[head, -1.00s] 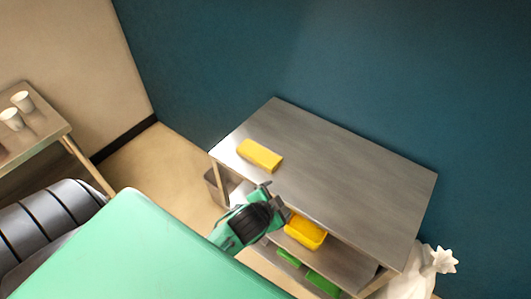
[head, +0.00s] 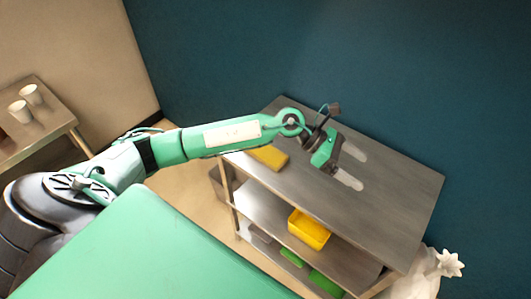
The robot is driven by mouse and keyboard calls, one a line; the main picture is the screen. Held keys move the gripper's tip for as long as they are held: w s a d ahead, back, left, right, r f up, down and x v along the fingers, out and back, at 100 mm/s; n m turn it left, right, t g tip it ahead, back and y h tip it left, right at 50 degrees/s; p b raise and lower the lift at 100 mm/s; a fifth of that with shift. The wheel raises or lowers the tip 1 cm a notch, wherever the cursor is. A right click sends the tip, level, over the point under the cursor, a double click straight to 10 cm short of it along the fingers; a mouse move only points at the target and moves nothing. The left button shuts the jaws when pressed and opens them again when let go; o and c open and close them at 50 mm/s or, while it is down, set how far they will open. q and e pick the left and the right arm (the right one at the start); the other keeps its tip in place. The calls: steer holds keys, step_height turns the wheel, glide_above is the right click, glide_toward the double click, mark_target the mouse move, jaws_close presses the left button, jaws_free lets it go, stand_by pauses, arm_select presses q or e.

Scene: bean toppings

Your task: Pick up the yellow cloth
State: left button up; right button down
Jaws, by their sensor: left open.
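The yellow cloth (head: 270,156) lies as a folded block on the metal table top, near its left end. My left arm reaches over it from the left and hides part of its upper side. My left gripper (head: 352,167) is above the table top, to the right of the cloth and apart from it. Its two pale fingers are spread and nothing is between them. My right gripper is not in view.
The metal table (head: 390,205) has a largely bare top. A yellow bin (head: 309,229) and green items (head: 325,283) are on its lower shelves. A white sack (head: 425,272) stands at its right. Cups (head: 32,94) stand on another table at the far left.

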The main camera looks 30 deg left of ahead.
arm_select(q)
steer(key=w+a+f+m+g+y, duration=0.1)
steer(key=a+f+m+y, duration=0.15)
steer(key=a, duration=0.25)
steer(key=w+a+f+m+y, duration=0.1)
steer(key=a+y, duration=0.2)
steer(key=a, duration=0.1)
steer(key=m+y, duration=0.1)
steer(key=y, duration=0.7)
glide_above(265, 149)
steer(key=shift+g, duration=0.4)
step_height(265, 149, down, 7)
steer(key=shift+d+r+p, duration=0.1)
steer(key=shift+d+p, duration=0.05)
steer(key=shift+p, duration=0.8)
steer(key=shift+s+f+m+p, duration=0.1)
steer(key=shift+f+m+p, duration=0.15)
steer(key=shift+f+p, duration=0.25)
step_height(265, 149, down, 4)
steer(key=shift+r+p, duration=0.1)
steer(key=shift+p, duration=0.6)
steer(key=shift+f, duration=0.45)
steer(key=shift+c, duration=0.2)
steer(key=c, duration=1)
